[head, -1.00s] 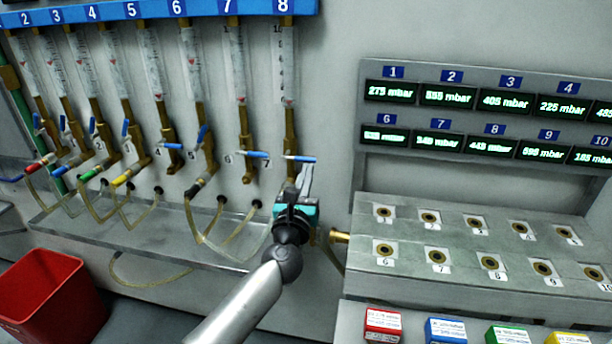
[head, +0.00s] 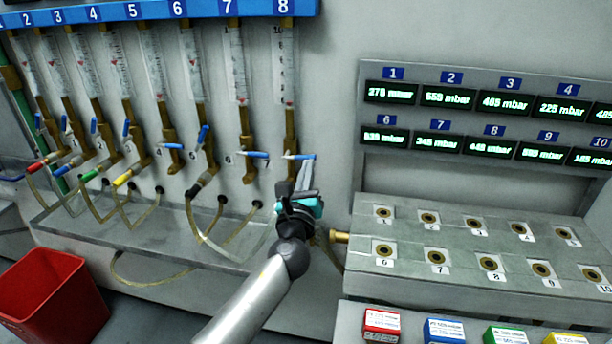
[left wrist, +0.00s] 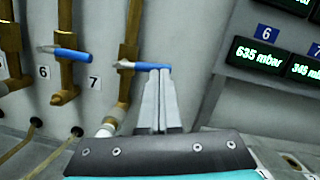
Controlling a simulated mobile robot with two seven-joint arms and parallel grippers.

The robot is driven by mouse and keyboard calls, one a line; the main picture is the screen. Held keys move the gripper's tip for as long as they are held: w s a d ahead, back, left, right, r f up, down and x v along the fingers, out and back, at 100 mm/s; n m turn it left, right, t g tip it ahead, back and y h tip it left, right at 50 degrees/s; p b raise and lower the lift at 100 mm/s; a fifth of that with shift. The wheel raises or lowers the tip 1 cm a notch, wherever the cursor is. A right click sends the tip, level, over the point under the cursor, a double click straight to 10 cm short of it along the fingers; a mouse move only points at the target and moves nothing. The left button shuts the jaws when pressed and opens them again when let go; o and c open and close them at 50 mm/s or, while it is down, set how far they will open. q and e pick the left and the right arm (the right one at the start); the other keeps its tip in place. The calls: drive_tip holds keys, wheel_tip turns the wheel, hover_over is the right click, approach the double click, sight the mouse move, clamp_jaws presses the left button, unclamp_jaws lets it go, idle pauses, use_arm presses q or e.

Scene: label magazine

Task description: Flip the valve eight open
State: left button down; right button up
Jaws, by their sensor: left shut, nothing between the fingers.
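Valve eight is the rightmost valve, below the tube marked 8. Its blue lever (head: 300,156) lies about level across the brass pipe (head: 290,120), its tip pointing right. In the left wrist view the lever (left wrist: 150,66) crosses just beyond my fingertips. My left gripper (head: 307,166) is shut and empty, its fingers pointing up at the lever's right end from just below. It also shows in the left wrist view (left wrist: 160,75), where the tips overlap the lever's blue end. I cannot tell whether they touch. My right gripper is not in view.
Valve seven's blue lever (head: 254,154) is close on the left, also level. A clear tray (head: 130,235) with looping hoses lies below. To the right are a display panel (head: 480,90), a port block (head: 460,225) and coloured boxes (head: 445,330). A red bin (head: 45,300) stands lower left.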

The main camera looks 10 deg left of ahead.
use_arm(q)
drive_tip(key=a+r+n+p, duration=0.1)
drive_tip(key=r+n+p, duration=0.1)
drive_tip(key=n, duration=0.3)
drive_tip(key=a+r+n+g+y+p, duration=0.1)
drive_tip(key=n+p, duration=0.1)
drive_tip(key=n, duration=0.3)
drive_tip(key=a+r+n+g+y+p, duration=0.1)
drive_tip(key=r+n+p, duration=0.1)
drive_tip(key=n, duration=0.3)
drive_tip(key=shift+a+r, duration=0.1)
drive_tip(key=shift+r, duration=0.2)
idle(0.4)
